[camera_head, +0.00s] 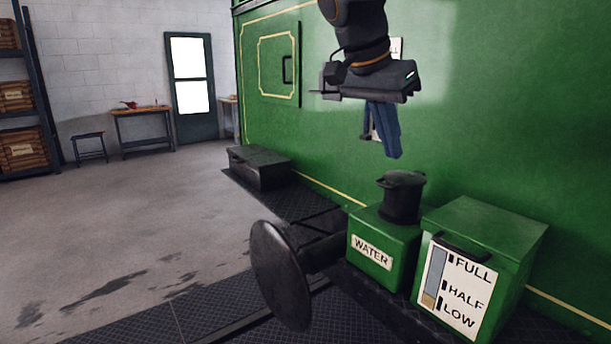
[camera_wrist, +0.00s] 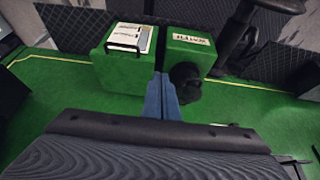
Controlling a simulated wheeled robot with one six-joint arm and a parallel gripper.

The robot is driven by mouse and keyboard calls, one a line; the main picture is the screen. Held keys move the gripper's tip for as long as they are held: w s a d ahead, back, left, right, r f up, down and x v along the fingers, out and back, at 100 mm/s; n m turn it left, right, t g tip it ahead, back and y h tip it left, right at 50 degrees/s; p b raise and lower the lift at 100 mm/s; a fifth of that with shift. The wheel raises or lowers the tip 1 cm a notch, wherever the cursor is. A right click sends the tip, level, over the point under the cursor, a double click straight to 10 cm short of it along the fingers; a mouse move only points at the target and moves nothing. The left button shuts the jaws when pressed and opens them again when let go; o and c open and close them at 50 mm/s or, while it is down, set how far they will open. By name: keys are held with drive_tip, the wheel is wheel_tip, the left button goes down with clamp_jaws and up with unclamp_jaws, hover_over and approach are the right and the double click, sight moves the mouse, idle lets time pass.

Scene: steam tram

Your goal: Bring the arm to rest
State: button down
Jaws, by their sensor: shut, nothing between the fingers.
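My gripper (camera_head: 392,152) hangs pointing down in the head view, with blue fingers closed together and nothing between them. It is in the air in front of the green tram side (camera_head: 450,120), above the black cap (camera_head: 401,196) of the green water box (camera_head: 378,246). A gap shows between the fingertips and the cap. In the wrist view the shut fingers (camera_wrist: 161,84) show between the water box (camera_wrist: 192,48) and the gauge box (camera_wrist: 122,75).
The green gauge box (camera_head: 480,262), marked FULL, HALF and LOW, stands right of the water box. A round black buffer (camera_head: 281,275) juts out at front. A black box (camera_head: 259,168) sits farther along the tram. A workbench (camera_head: 145,127) and shelves (camera_head: 22,110) stand behind. The left floor is open.

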drive_tip(key=s+d+f+n+y, duration=0.1)
drive_tip(key=s+f+n, duration=0.2)
drive_tip(key=f, duration=0.7)
drive_tip(key=s+d+f+n+g+y, duration=0.1)
drive_tip(key=s+f+n, duration=0.3)
drive_tip(key=f, duration=0.7)
drive_tip(key=s+d+f+n+g+y, duration=0.1)
drive_tip(key=s+d+f+n+y, duration=0.1)
drive_tip(key=s+f, duration=0.5)
wheel_tip(320, 180, down, 4)
drive_tip(key=shift+s+d+f+n, duration=0.15)
drive_tip(key=shift+s+f+n, duration=0.1)
drive_tip(key=shift+n, duration=0.65)
